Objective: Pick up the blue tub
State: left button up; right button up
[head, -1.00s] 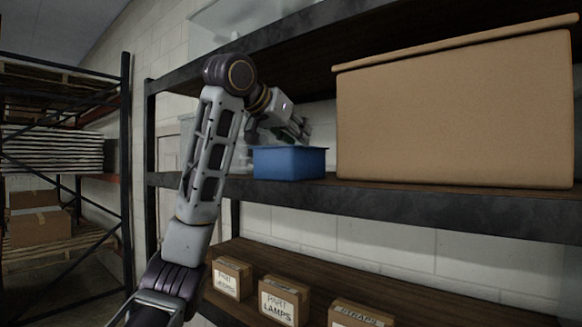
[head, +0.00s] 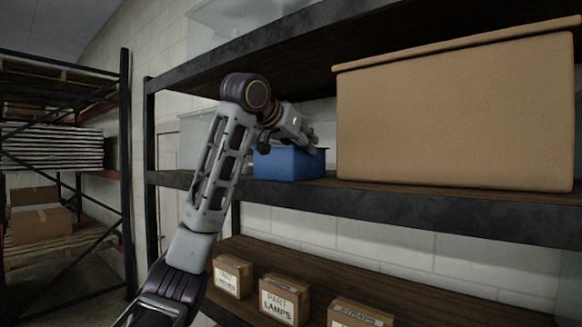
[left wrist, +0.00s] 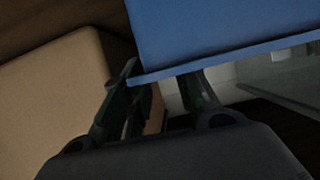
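The blue tub (head: 288,164) stands upright on the middle shelf, left of the large cardboard box. In the left wrist view the tub (left wrist: 225,30) fills the upper middle, its rim running across the picture. My left gripper (head: 311,142) is at the top of the tub in the head view and hides part of its rim. In the left wrist view the two fingers of my left gripper (left wrist: 162,80) are apart, close to the rim. Whether they touch the tub I cannot tell. My right gripper is in neither view.
The large cardboard box (head: 455,115) stands close to the right of the tub. The upper shelf (head: 290,52) runs above my left gripper. Small labelled boxes (head: 284,299) sit on the lower shelf. A pallet rack (head: 125,170) stands at the left.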

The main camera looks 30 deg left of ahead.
pick_arm(q)
jog(key=shift+p+x, duration=0.4)
jog(key=shift+x, duration=1.05)
jog(key=shift+c, duration=0.4)
grip_shut()
